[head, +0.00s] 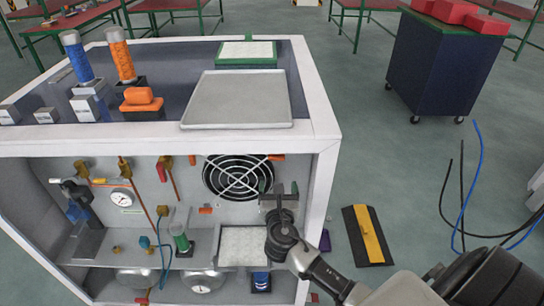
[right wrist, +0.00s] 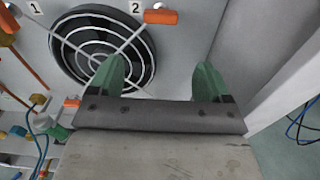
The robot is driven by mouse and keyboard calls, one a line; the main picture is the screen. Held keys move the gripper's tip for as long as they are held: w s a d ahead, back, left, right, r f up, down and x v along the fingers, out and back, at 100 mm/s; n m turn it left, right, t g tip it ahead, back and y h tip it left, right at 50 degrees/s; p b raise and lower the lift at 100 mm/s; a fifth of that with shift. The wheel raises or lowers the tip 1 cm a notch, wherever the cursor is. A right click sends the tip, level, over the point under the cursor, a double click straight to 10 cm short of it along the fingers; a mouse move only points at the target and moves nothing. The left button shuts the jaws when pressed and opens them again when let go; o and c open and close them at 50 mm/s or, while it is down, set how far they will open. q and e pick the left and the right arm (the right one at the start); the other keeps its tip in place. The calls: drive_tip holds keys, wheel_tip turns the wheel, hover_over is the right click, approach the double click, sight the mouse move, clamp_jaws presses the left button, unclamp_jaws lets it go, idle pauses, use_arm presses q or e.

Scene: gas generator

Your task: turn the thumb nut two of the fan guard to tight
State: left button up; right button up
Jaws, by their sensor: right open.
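The fan guard (head: 238,178) is a round silver grille over a black fan on the generator's front panel; it also shows in the right wrist view (right wrist: 102,47). Thumb nut two (right wrist: 160,16) is an orange wing-like piece beside the label 2, at the guard's upper right. It shows small in the head view (head: 277,157). My right gripper (head: 278,190) is open and empty, with green fingertips, in front of the panel. In its wrist view (right wrist: 160,72) the nut lies beyond and above the gap between the fingers, apart from both. My left gripper is out of view.
Another orange nut (right wrist: 8,19) is beside label 1, and one (right wrist: 72,103) is at the guard's lower left. The white cabinet frame (head: 324,190) stands close to the right of my gripper. A shelf with a white pad (head: 243,246) lies below.

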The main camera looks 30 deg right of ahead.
sight(277, 160)
drive_tip(key=x, duration=0.3)
drive_tip(key=r+x, duration=0.1)
drive_tip(key=x, duration=0.6)
drive_tip(key=shift+w+d+r+p, duration=0.25)
drive_tip(key=shift+w+r+p, duration=0.05)
drive_tip(key=shift+w+r, duration=0.05)
drive_tip(key=c, duration=0.9)
drive_tip(key=shift+c, duration=0.2)
